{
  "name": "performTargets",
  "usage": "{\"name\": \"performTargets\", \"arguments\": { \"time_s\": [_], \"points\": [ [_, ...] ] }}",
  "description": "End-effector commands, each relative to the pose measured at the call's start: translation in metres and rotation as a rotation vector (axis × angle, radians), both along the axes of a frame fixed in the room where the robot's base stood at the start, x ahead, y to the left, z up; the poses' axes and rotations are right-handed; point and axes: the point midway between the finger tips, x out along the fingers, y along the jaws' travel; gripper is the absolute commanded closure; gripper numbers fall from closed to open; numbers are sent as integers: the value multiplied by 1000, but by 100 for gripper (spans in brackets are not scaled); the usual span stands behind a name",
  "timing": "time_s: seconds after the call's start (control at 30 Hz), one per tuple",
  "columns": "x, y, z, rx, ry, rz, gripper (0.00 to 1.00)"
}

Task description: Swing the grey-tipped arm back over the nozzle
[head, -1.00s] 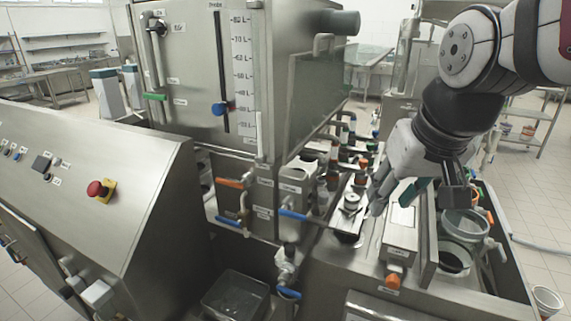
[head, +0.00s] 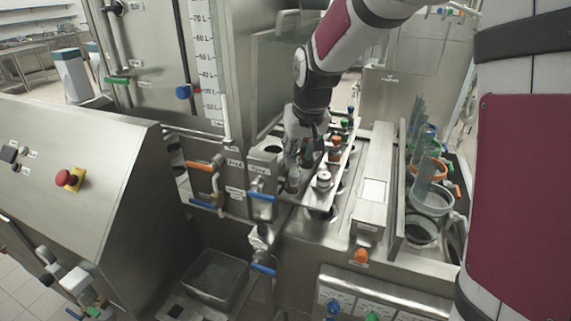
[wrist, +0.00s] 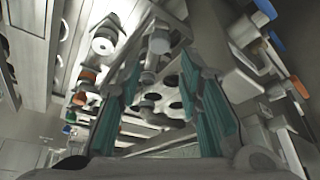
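A grey rounded tip on a stem (wrist: 158,42), which looks like the grey-tipped arm, shows in the gap beyond the fingertips. I cannot tell whether a finger touches it. In the head view a pale grey tip (head: 293,179) shows just below the gripper. The nozzle cannot be clearly made out; dark round openings (wrist: 178,82) lie between and beyond the fingers.
A grey round knob (head: 323,180) stands on the plate right of my gripper, with orange (head: 336,141), green and blue caps behind it. Blue-handled valves (head: 262,196) are at the front left. Clear cups (head: 430,170) stand at the right. A basin (head: 214,277) is below.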

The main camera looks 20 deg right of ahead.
Motion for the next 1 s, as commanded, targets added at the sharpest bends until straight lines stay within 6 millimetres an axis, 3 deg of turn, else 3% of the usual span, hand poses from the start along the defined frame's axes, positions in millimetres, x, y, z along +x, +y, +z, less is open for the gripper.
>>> {"name": "performTargets", "arguments": {
  "time_s": [0.2, 0.4, 0.87, 1.0],
  "points": [
    [15, 0, -40, 0, 4, -1, 67],
    [26, -1, -65, 0, 2, -1, 67],
    [31, 0, -76, 1, -1, -1, 67],
    [31, 0, -76, 0, -1, -1, 95]
  ]
}}
